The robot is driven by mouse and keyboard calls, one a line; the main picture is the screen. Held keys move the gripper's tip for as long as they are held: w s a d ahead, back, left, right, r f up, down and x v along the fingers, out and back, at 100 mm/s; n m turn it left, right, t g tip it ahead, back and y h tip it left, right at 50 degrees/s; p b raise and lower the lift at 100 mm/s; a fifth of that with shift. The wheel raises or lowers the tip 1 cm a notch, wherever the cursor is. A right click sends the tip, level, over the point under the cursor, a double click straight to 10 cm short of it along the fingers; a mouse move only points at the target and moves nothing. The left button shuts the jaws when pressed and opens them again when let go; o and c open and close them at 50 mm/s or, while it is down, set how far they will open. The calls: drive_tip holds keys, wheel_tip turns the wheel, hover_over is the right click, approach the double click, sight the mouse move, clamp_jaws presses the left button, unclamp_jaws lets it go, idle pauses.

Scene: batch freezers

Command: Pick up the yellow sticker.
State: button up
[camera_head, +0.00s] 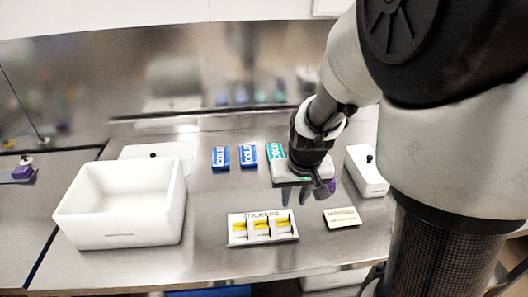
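Yellow stickers (262,226) lie in the three compartments of a white holder (262,241) lettered "STICKERS", on the steel counter at front centre. Each compartment shows a yellow strip with a pale part below it. My gripper (295,200) points down over the counter, behind and slightly right of the holder. Its two dark fingers look apart with nothing between them. It appears clear of the stickers. My wrist and forearm hide part of the counter at the right.
A large white bin (120,237) stands at the left. Blue packs (220,157) and a green pack (275,151) lie behind. A small pale labelled card (342,217) lies right of the holder. A white container (365,175) stands further right. Counter between bin and holder is clear.

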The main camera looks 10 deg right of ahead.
hover_over(290, 219)
drive_tip(key=f, duration=0.4)
drive_tip(key=shift+s+d+f+b, duration=0.1)
drive_tip(key=shift+s+b, duration=0.15)
drive_tip(key=shift+b, duration=0.15)
drive_tip(key=x, duration=0.1)
drive_tip(key=b+x, duration=0.1)
drive_tip(key=x, duration=0.2)
drive_tip(key=shift+s+f, duration=0.25)
drive_tip(key=shift+f, duration=0.05)
drive_tip(key=shift+w+f+b, duration=0.15)
drive_tip(key=shift+f+b, duration=0.15)
clamp_jaws()
